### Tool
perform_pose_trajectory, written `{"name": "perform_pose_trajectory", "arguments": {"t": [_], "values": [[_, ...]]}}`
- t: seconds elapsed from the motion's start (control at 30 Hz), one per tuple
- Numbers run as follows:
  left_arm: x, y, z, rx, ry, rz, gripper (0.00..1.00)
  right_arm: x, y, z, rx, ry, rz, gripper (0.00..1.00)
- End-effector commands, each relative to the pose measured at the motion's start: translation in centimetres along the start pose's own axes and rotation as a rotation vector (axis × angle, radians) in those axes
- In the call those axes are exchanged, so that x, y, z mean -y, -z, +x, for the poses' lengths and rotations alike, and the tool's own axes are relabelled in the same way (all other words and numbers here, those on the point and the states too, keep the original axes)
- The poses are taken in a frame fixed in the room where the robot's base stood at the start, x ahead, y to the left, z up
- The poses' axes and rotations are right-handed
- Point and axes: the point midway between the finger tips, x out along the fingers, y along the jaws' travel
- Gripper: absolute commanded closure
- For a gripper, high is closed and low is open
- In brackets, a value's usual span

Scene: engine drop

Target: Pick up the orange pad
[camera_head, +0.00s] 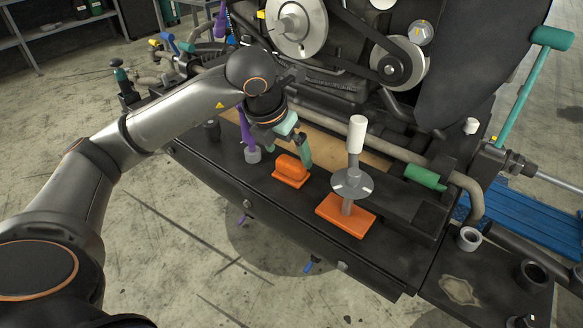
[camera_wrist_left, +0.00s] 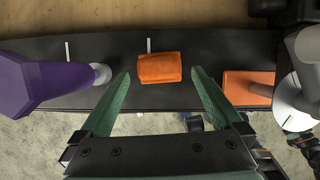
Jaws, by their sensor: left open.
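The orange pad (camera_head: 291,168), a small block with a rounded top, sits on the dark ledge in front of the engine. In the left wrist view the pad (camera_wrist_left: 160,68) lies between and slightly beyond my fingertips. My left gripper (camera_head: 293,151) is open, with its green fingers pointing down just above and behind the pad. In the left wrist view the gripper (camera_wrist_left: 161,74) has one finger on each side of the pad, with gaps, and nothing is held. My right gripper is not in view.
A white-handled post with a grey disc (camera_head: 354,170) stands on a flat orange base (camera_head: 345,215) right of the pad. A purple-handled tool (camera_wrist_left: 40,82) stands close on the left. The engine (camera_head: 350,50) rises behind. The ledge front is clear.

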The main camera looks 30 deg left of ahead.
Motion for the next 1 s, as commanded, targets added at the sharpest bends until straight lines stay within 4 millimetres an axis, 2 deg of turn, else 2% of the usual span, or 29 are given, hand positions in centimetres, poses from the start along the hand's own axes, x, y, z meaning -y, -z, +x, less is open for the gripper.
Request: {"name": "perform_pose_trajectory", "arguments": {"t": [0.17, 0.43, 0.7, 0.77, 1.0], "values": [[0.0, 0.2, 1.4, -0.003, 0.001, 0.0, 0.0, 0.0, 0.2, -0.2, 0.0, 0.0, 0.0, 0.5], [-0.1, 0.5, 5.1, -0.002, 0.003, 0.0, 0.0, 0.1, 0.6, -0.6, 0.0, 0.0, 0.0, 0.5], [-0.2, 0.4, 5.6, 0.002, 0.003, 0.001, 0.0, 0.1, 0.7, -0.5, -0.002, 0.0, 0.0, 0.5], [-0.2, 0.4, 5.6, 0.002, 0.003, 0.001, 0.05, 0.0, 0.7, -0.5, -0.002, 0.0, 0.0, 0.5], [-0.2, 0.4, 5.6, 0.002, 0.003, 0.001, 0.31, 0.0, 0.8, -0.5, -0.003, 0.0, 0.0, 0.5]]}}
